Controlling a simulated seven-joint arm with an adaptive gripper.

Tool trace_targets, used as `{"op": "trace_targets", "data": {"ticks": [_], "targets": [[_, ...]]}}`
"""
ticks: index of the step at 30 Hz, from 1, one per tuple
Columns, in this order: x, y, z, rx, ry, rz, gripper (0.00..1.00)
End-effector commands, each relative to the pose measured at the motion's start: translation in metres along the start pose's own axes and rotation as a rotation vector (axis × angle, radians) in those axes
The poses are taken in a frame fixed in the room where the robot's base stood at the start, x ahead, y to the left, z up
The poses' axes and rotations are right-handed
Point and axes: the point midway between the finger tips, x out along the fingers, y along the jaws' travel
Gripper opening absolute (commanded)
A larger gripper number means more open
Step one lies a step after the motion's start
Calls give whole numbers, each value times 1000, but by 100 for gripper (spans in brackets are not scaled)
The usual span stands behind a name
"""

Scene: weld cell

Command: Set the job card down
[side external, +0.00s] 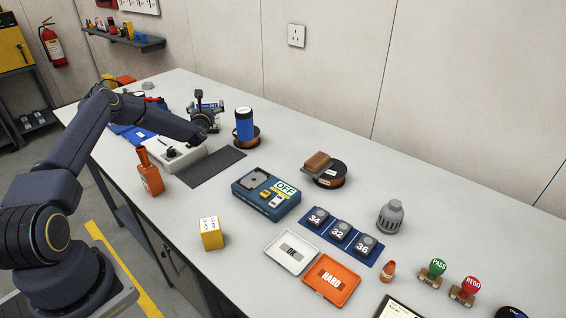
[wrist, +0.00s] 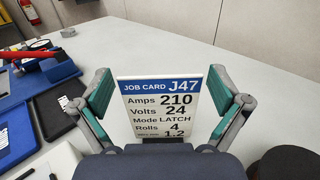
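The fingers are spread wide, one beside each side edge, with a thin gap visible on both sides. The card's lower edge is partly hidden by my gripper body, so I cannot tell what it rests on. In the side view my gripper (side external: 207,112) is over the far left part of the bench, and the card is hard to make out.
A white box (side external: 196,155), dark mat (side external: 212,168) and orange bottle (side external: 149,175) are near my arm. A blue cylinder (side external: 244,126) stands right of my gripper. In the wrist view, bare bench (wrist: 235,65) extends behind the card.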

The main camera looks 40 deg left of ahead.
Motion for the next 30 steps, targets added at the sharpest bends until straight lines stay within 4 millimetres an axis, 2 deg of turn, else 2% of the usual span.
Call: {"op": "trace_targets", "data": {"ticks": [10,13,17,24,30], "targets": [[0,0,4,0,-2,0,100],[-10,0,3,0,1,-1,100],[-32,0,3,0,3,-2,100],[-84,0,2,0,3,-2,100],[-113,0,3,0,1,-1,100]]}}
